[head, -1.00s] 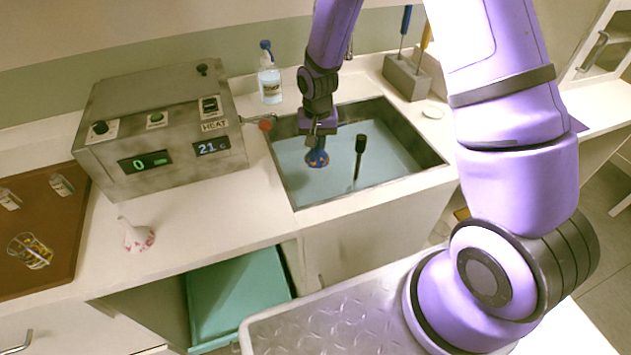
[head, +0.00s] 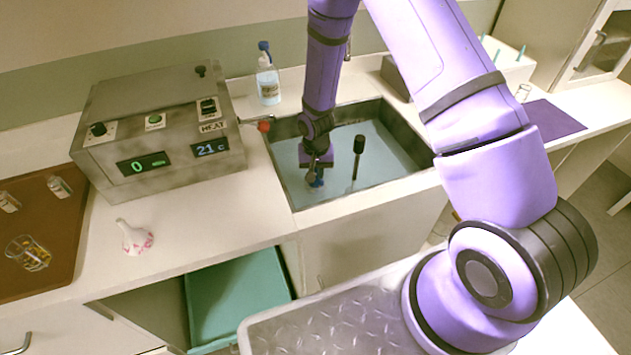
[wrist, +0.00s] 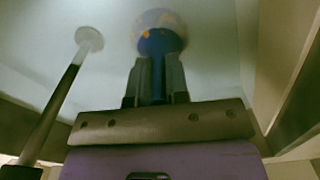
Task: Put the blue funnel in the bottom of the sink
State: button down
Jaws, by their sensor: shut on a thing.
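The blue funnel (wrist: 160,42) is between the fingers of my gripper (wrist: 157,85) in the wrist view, its wide round mouth facing away from me over the pale sink floor. In the head view my gripper (head: 317,176) reaches down inside the sink (head: 378,184), and only a small part of the funnel (head: 317,184) shows below it. My gripper is shut on the funnel. I cannot tell whether the funnel touches the sink bottom.
A dark-topped upright rod (head: 357,158) stands in the sink right of my gripper; it also shows in the wrist view (wrist: 55,105). A heater box (head: 155,125) stands left of the sink. A spray bottle (head: 268,78) is behind the sink. A white flowered funnel-like piece (head: 135,238) lies on the counter.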

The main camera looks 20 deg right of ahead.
aim_at(316, 181)
jog(key=shift+f, duration=2.1)
jog(key=shift+f, duration=0.1)
jog(key=c, duration=1.1)
grip_release()
notch_tip(316, 181, up, 12)
jog(key=shift+r, duration=0.2)
